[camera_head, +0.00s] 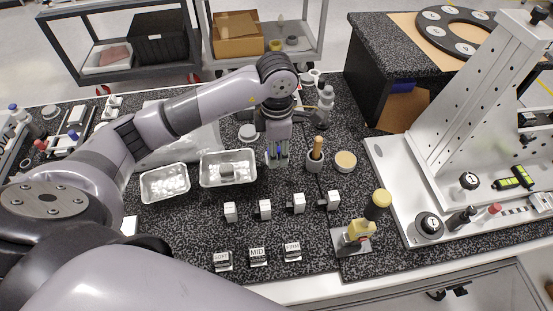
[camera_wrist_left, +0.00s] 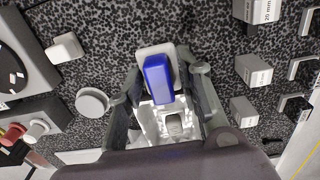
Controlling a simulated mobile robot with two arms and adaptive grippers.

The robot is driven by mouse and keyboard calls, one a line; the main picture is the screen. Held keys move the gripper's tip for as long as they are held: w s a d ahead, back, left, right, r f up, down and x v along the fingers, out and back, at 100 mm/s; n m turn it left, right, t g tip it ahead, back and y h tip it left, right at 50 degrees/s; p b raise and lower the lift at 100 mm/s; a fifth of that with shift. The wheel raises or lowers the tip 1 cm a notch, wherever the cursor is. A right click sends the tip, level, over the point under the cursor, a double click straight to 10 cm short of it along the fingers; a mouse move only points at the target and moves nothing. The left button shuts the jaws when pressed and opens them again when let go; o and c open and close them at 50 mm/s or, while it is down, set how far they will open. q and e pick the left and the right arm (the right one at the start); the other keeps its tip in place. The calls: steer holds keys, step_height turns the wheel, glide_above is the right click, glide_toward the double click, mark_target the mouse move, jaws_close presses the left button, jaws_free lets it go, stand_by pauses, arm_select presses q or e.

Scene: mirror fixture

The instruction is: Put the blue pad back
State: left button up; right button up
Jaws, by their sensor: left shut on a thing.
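My left gripper (camera_head: 277,158) is above the speckled worktop, just right of a metal tray. In the left wrist view, the blue pad (camera_wrist_left: 159,80) shows between the fingers of the left gripper (camera_wrist_left: 166,88), with a pale grey piece (camera_wrist_left: 156,50) against its far end. The gripper is shut on the blue pad. In the head view, only small bits of blue show between the fingers. Whether the pad touches the worktop is hard to tell. My right gripper is in neither view.
Two metal trays (camera_head: 148,195) (camera_head: 206,181) lie left of the gripper. A mortar with pestle (camera_head: 315,157) and a tan disc (camera_head: 345,161) stand right. White blocks (camera_head: 265,209) and blocks labelled SOFT, MID and FIRM (camera_head: 258,257) stand nearer. A yellow-topped device (camera_head: 359,234) is front right.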

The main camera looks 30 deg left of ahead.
mark_target(277, 171)
arm_select(q)
steer(key=shift+f, duration=0.7)
step_height(277, 171, down, 4)
steer(key=shift+p, duration=0.6)
steer(key=shift+f, duration=0.2)
steer(key=o, duration=1.1)
steer(key=shift+o, duration=0.2)
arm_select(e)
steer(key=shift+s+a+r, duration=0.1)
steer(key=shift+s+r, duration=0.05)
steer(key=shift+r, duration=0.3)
arm_select(q)
steer(key=shift+r, duration=0.2)
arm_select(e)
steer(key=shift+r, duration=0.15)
arm_select(q)
steer(key=shift+r, duration=0.2)
step_height(277, 171, up, 11)
steer(key=b, duration=0.3)
steer(key=shift+w+f+b, duration=0.1)
steer(key=shift+f+b, duration=0.1)
steer(key=shift+b, duration=0.1)
steer(key=shift+r, duration=0.55)
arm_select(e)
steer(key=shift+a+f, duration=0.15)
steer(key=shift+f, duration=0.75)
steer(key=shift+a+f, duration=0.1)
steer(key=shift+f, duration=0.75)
